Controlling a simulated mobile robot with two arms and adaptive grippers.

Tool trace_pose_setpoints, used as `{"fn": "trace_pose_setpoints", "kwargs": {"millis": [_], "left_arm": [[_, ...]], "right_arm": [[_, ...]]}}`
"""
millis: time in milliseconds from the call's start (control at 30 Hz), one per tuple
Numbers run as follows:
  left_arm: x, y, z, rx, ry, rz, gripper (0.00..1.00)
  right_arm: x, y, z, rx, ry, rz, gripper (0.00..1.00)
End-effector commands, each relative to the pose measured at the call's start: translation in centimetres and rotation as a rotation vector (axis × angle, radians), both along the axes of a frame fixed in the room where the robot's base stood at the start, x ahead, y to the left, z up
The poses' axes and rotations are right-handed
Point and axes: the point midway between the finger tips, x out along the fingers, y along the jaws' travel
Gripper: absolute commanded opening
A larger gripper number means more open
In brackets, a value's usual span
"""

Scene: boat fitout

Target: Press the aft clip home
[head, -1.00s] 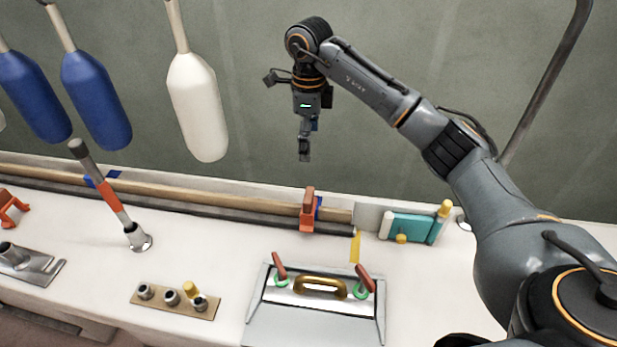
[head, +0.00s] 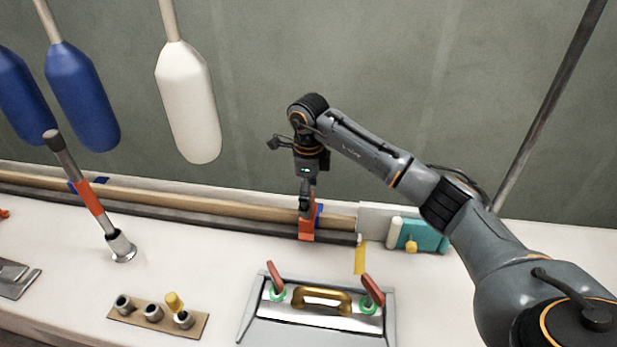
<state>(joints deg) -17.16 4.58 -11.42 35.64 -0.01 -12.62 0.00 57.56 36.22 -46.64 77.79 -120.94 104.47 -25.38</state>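An orange clip (head: 307,229) sits across the wooden batten (head: 240,205) and the dark strip below it, near their right end, with blue tape beside it. My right gripper (head: 305,208) points straight down at the top of this clip. Its fingers look together, with nothing held between them. The fingertips overlap the clip's upper part, and I cannot tell whether they touch it. Another orange piece (head: 4,213) is cut off at the left edge. My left gripper is not in view.
A grey case (head: 320,325) with a brass handle and red levers stands in front. A teal block (head: 425,235) is right of the clip. A tilted tool (head: 90,197) stands left. A holder board (head: 145,322) lies front left. Paddles (head: 188,105) hang behind.

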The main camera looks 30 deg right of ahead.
Motion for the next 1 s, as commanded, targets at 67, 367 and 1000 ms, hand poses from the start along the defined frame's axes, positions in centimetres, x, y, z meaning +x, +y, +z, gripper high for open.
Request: {"fn": "trace_pose_setpoints", "kwargs": {"millis": [67,367,1000], "left_arm": [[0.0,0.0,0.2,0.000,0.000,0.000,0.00],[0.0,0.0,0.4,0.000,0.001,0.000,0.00],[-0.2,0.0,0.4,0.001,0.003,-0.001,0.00]], "right_arm": [[-0.1,0.1,-1.6,0.002,0.004,0.000,0.92],[0.0,0.0,-5.1,0.001,0.000,0.000,0.92],[0.0,0.0,-5.6,0.001,-0.001,0.001,0.37]]}}
